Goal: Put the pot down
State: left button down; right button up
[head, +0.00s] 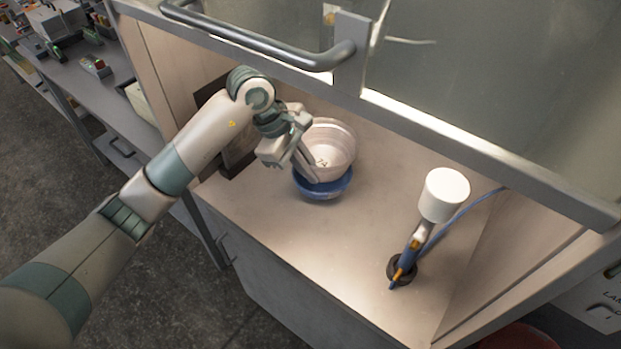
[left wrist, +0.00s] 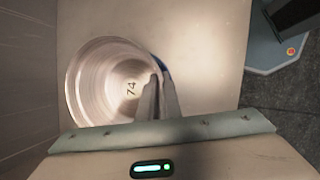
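The pot (head: 336,152) is a pale, shiny metal vessel, seen from above inside the cabinet. Its inside with the number 74 shows in the left wrist view (left wrist: 100,85). A round blue base (head: 323,190) shows beneath its near side. I cannot tell whether the pot touches it. My left gripper (head: 308,172) is at the pot's near left wall. In the left wrist view its fingers (left wrist: 160,88) are close together over the pot's wall, shut on it. The fingers hide part of the wall. My right gripper is in neither view.
A white cylinder on a blue-handled stand (head: 445,195) with a cable stands to the right on the worktop (head: 340,235). The worktop between is clear. A glass sash with a metal handle (head: 270,45) hangs above. A side bench (head: 95,75) is at the left.

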pick_arm(q)
jog(key=shift+f+p, duration=0.5)
jog(key=shift+p, duration=0.05)
notch_tip(320, 180, down, 2)
jog(key=shift+f+p, duration=0.25)
jog(key=shift+p, duration=0.45)
jog(key=shift+s+f, duration=0.15)
jog(key=shift+f, duration=0.1)
jog(key=c, duration=2)
grip_release()
jog(key=shift+f, duration=0.1)
jog(key=shift+f, duration=0.1)
